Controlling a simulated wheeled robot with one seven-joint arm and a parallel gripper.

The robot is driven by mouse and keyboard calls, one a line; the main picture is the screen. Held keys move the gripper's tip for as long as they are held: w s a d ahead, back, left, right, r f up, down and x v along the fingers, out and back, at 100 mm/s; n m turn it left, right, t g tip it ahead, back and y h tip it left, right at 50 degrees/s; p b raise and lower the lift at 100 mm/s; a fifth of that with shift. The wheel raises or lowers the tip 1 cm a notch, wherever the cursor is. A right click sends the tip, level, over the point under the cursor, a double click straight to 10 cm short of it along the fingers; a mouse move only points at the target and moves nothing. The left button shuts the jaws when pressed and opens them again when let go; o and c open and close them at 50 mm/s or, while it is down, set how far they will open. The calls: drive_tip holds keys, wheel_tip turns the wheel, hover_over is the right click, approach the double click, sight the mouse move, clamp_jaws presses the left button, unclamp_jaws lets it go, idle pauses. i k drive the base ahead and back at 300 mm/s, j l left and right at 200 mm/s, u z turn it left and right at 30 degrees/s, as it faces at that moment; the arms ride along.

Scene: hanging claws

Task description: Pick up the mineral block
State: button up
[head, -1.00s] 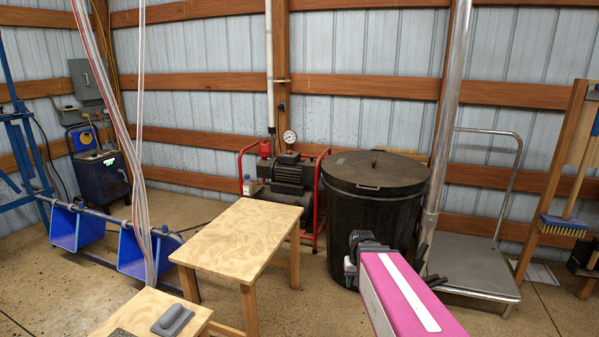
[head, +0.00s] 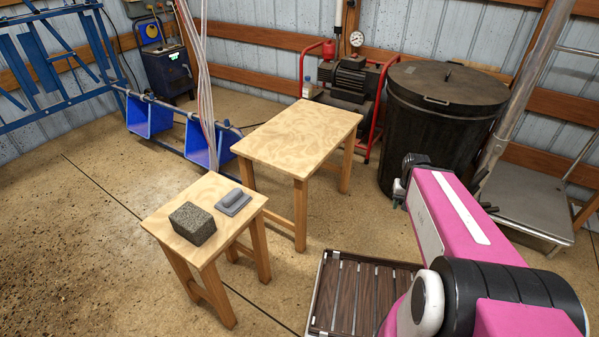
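The mineral block (head: 193,224) is a rough, grey-brown speckled block. It sits on the front left part of a small wooden table (head: 213,189). A grey float-like tool with a handle (head: 234,201) lies flat behind it to the right, apart from it. My pink arm is at the right, well away from the block. Dark parts (head: 409,176) show at the arm's far end, but I cannot make out fingers or whether my gripper is open or shut. Nothing hides the block's top or front.
A larger bare wooden table (head: 302,135) stands behind the small one. A slatted platform (head: 355,293) is in front, beside my arm. A black bin (head: 440,125) stands at the back. Floor to the left is clear.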

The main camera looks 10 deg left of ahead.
sight(196, 225)
drive_tip(key=u, duration=2.4)
drive_tip(key=k+l, duration=0.1)
drive_tip(key=l, duration=0.85)
drive_tip(key=k+l, duration=0.15)
drive_tip(key=l, duration=0.35)
drive_tip(key=l+u, duration=0.1)
drive_tip(key=l, duration=0.4)
drive_tip(key=k+l, duration=0.15)
drive_tip(key=l, duration=0.3)
drive_tip(key=i, duration=0.25)
